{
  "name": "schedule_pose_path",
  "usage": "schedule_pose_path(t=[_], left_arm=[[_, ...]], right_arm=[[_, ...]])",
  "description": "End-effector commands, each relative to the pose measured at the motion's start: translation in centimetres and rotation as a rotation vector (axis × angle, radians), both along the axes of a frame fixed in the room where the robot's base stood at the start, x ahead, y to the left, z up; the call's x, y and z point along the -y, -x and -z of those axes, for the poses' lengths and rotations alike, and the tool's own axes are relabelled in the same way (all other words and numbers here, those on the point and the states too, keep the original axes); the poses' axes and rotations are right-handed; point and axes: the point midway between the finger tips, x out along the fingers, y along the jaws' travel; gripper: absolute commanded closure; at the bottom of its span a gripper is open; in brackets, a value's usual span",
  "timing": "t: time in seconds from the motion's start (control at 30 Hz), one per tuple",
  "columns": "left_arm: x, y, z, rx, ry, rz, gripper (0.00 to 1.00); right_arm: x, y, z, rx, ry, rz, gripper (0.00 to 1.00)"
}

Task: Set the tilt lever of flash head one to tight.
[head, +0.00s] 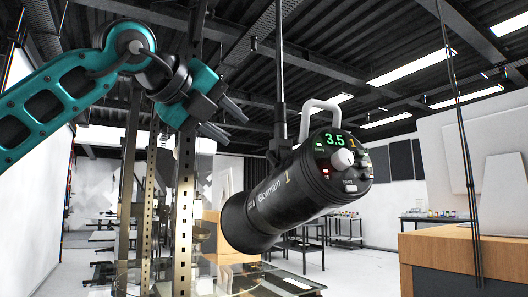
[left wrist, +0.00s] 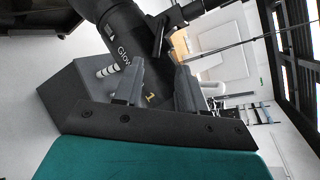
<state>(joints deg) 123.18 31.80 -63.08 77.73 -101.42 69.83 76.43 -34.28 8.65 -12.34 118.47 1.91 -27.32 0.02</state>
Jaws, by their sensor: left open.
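Flash head one (head: 285,200) is a black cylinder marked with a gold 1, hanging from a dark pole and tilted, its control end with a green 3.5 display facing me. Its dark mounting bracket (head: 280,150) sits at the pole's lower end. I cannot pick out the tilt lever clearly against this bracket. My left gripper (head: 226,120) is open and empty, left of the pole and above the flash body, apart from both. In the left wrist view, the open fingers (left wrist: 158,66) point toward the flash body (left wrist: 128,35) and its bracket (left wrist: 178,42). My right gripper is out of view.
A white handle (head: 320,108) rises from the flash head's control end. Upright perforated metal posts (head: 185,200) stand left of the flash, near my left arm. A glass-topped surface (head: 240,280) lies below. A wooden-topped counter (head: 450,241) stands at right.

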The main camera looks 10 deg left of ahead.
Motion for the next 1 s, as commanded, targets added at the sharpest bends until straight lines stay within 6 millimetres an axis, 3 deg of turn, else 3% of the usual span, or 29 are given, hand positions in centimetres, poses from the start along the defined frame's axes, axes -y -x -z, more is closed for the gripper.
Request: schedule_pose_path(t=[0.17, 0.7, 1.0], left_arm=[[0.6, -1.4, 0.4, -0.002, -0.003, -0.002, 0.59], [5.1, -9.9, 2.8, -0.002, -0.002, -0.001, 0.59], [5.7, -11.2, 3.4, 0.000, -0.002, -0.002, 0.59]], right_arm=[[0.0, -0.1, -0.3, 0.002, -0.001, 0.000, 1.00], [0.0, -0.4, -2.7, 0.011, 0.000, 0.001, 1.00], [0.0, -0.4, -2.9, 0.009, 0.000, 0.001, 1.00]])
